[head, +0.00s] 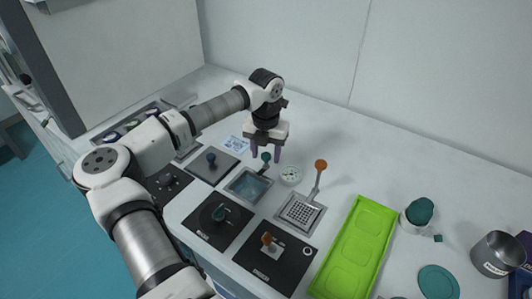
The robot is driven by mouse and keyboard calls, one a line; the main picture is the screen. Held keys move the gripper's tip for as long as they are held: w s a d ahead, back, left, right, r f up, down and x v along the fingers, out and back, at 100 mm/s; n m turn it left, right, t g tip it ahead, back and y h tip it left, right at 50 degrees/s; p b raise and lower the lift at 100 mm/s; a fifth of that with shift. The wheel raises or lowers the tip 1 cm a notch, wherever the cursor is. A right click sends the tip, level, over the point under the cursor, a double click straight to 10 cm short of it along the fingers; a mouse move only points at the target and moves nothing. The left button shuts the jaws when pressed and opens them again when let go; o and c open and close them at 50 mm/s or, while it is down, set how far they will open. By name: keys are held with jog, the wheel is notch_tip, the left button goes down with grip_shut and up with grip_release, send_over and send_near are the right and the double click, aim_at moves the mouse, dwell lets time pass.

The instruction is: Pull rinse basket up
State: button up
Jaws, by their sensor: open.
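A square metal basin (240,194) with pale blue liquid-like content sits in the middle of the table. A handle with a dark teal knob (265,157) rises at its back right; this looks like the rinse basket's handle, and the basket itself is hard to make out. My gripper (267,155) points down above the basin's back edge, its two purple fingers open and apart. The teal knob shows between or just below the fingertips; I cannot tell whether they touch it. A second perforated metal tray (302,212) has an upright handle with an orange knob (321,164).
A white round dial (291,175) sits close right of my gripper. Black plates with a teal knob (219,213) and an orange knob (267,239) lie in front. A green tray (354,249) lies right. The back right of the table is clear.

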jog(key=shift+f, duration=1)
grip_shut()
